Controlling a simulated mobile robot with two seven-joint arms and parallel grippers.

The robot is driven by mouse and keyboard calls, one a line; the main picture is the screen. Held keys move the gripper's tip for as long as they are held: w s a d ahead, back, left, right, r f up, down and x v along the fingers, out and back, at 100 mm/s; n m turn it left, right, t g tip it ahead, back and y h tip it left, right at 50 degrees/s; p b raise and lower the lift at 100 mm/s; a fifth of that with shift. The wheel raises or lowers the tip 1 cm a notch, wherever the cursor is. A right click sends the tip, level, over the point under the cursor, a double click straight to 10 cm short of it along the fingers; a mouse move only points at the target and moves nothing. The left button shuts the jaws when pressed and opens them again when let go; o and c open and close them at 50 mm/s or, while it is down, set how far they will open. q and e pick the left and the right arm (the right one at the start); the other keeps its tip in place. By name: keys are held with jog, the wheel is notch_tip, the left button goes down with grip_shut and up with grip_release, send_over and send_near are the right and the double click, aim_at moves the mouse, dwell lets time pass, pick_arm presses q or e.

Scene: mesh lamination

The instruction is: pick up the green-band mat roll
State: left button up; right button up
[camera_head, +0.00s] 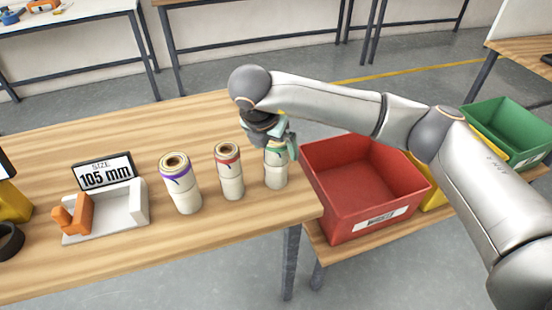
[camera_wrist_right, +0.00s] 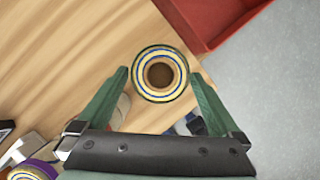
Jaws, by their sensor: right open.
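The green-band mat roll (camera_head: 275,177) stands upright near the table's right end, its band partly covered by my right gripper (camera_head: 278,148). In the right wrist view, its round top (camera_wrist_right: 160,74) with a dark core lies between the fingertips of my open right gripper (camera_wrist_right: 160,76). My left gripper is not in view.
A red bin (camera_head: 370,215) sits just past the table's right edge, with yellow and green (camera_head: 505,128) bins beyond. A white holder (camera_head: 128,208) with an orange part and a "105 mm" sign (camera_head: 103,173) are at left. Bare wooden table (camera_head: 225,240) lies in front of the rolls.

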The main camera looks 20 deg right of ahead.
jog(key=shift+p+x, duration=0.45)
jog(key=shift+x, duration=2.2)
jog(key=shift+w+r, duration=0.1)
jog(key=shift+w, duration=0.1)
grip_shut()
